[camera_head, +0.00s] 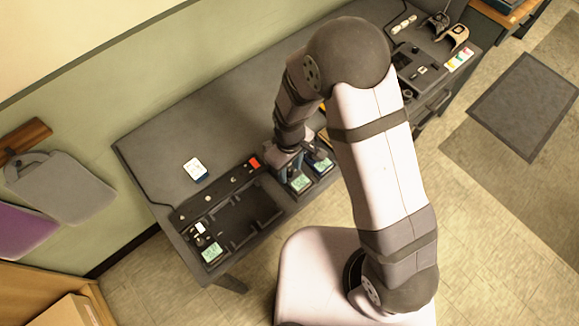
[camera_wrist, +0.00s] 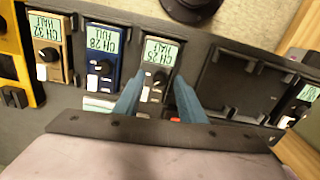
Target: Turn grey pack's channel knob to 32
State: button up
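The grey pack (camera_wrist: 164,54) sits in the rack between the blue pack and empty slots. Its display appears upside down and seems to read CH 25, with a second line I cannot read surely. Its dark channel knob (camera_wrist: 159,77) lies just below the display in the wrist view, with a white part beside it. My gripper (camera_wrist: 159,83) is open, its two blue fingers apart on either side of the knob; I cannot tell whether they touch it. In the head view my gripper (camera_head: 286,168) is above the grey pack, whose lit display (camera_head: 300,183) shows.
The blue pack (camera_wrist: 103,42), apparently CH 28, is close on the left, then a tan pack (camera_wrist: 49,36) apparently CH 32, and a yellow case (camera_wrist: 12,50). Empty slots (camera_wrist: 240,85) lie right. Another pack (camera_head: 211,251) is at the rack's far end.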

grip_shut()
jog(key=shift+m, duration=0.6)
jog(key=m, duration=0.6)
jog(key=shift+m+b, duration=0.3)
jog(key=shift+m, duration=0.1)
jog(key=m, duration=0.4)
jog(key=shift+m, duration=1.8)
